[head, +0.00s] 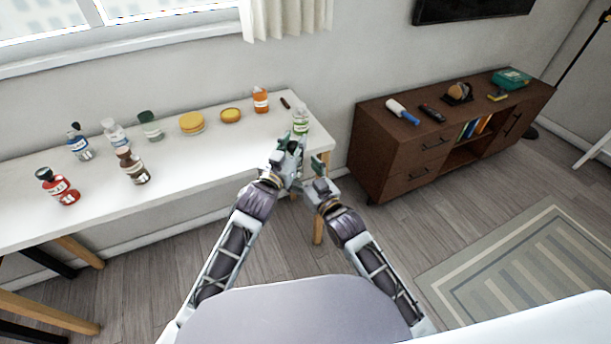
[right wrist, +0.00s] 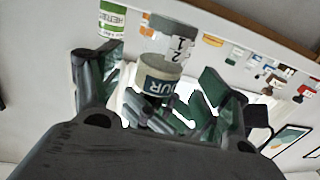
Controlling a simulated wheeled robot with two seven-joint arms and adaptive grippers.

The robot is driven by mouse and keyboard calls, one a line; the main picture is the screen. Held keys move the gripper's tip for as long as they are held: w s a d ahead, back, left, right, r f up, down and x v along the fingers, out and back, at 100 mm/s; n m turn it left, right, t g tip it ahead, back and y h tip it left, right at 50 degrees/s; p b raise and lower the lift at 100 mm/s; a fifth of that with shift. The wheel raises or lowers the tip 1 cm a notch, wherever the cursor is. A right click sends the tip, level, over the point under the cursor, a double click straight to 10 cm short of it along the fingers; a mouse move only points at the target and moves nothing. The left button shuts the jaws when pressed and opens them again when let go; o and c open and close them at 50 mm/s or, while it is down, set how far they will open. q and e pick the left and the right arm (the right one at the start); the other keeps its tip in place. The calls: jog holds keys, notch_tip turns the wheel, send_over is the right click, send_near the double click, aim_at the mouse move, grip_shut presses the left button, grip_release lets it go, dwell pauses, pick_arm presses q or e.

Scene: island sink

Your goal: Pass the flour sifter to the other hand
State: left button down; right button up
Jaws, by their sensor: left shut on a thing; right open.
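The flour sifter (right wrist: 158,77) shows in the right wrist view as a short cylinder with a pale band and a dark label reading "OUR". A grey cylinder with a numbered white label adjoins it; I cannot tell whether it is part of the sifter. In the head view I cannot make the sifter out clearly at the grippers. My left gripper (head: 288,156) is shut on the sifter at the table's right end. My right gripper (head: 322,186) is open, lower and to the right.
A green-labelled bottle (head: 300,122) stands just beyond my left gripper on the white table (head: 225,160); its label also shows in the wrist view (right wrist: 112,20). Several bottles and yellow tubs (head: 191,123) stand further left. A brown cabinet (head: 395,145) is at the right.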

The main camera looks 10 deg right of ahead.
aim_at(299, 167)
jog(key=shift+x, duration=2.2)
jog(key=shift+c, duration=0.4)
jog(key=c, duration=0.9)
pick_arm(q)
jog(key=c, duration=1)
grip_release()
pick_arm(e)
jog(key=shift+c, duration=1)
pick_arm(q)
jog(key=shift+s+a, duration=0.1)
jog(key=shift+s, duration=0.05)
jog(key=shift+v, duration=5.8)
